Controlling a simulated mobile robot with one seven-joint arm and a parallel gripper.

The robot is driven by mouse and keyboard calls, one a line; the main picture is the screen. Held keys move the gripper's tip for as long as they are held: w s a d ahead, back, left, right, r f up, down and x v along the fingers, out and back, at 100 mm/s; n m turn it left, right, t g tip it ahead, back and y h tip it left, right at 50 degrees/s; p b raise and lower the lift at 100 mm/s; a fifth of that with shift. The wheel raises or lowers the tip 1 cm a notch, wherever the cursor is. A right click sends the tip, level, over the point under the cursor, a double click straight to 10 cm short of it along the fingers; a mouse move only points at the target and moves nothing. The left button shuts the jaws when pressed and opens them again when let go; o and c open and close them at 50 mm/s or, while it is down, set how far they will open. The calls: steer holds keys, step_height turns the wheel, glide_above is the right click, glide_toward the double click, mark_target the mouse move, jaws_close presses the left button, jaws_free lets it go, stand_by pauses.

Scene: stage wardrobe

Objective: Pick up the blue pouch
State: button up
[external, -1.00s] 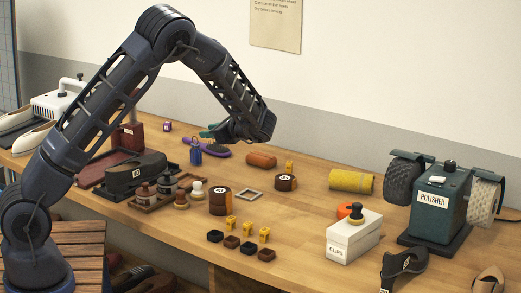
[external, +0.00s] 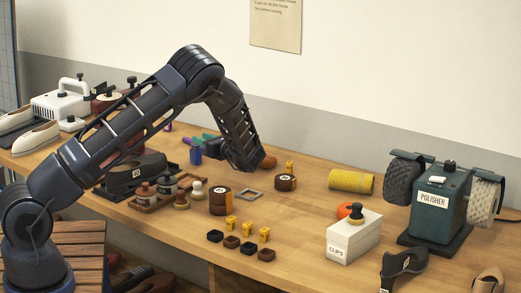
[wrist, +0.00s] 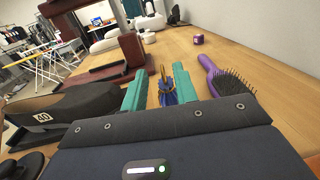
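The blue pouch (wrist: 169,98) has a yellowish tie at its neck and stands on the wooden bench. In the wrist view it shows between the two green fingers of my gripper (wrist: 160,88), closer to the right finger. The fingers are spread, with a gap on the left side of the pouch; I cannot tell whether the right one touches it. The lower part of the pouch is hidden by my gripper's body. In the external view the pouch (external: 196,156) is beside my gripper (external: 207,140), whose fingers are partly hidden by my arm.
A purple brush (wrist: 226,82) lies right of the fingers in the wrist view. A dark shoe (wrist: 65,104) marked 40 and a dark red stand (wrist: 131,47) are on the left. A small purple jar (wrist: 198,39) stands farther back. The bench behind the pouch is mostly clear.

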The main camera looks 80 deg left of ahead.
steer(key=shift+x, duration=3.25)
steer(key=shift+f, duration=0.15)
jaws_close()
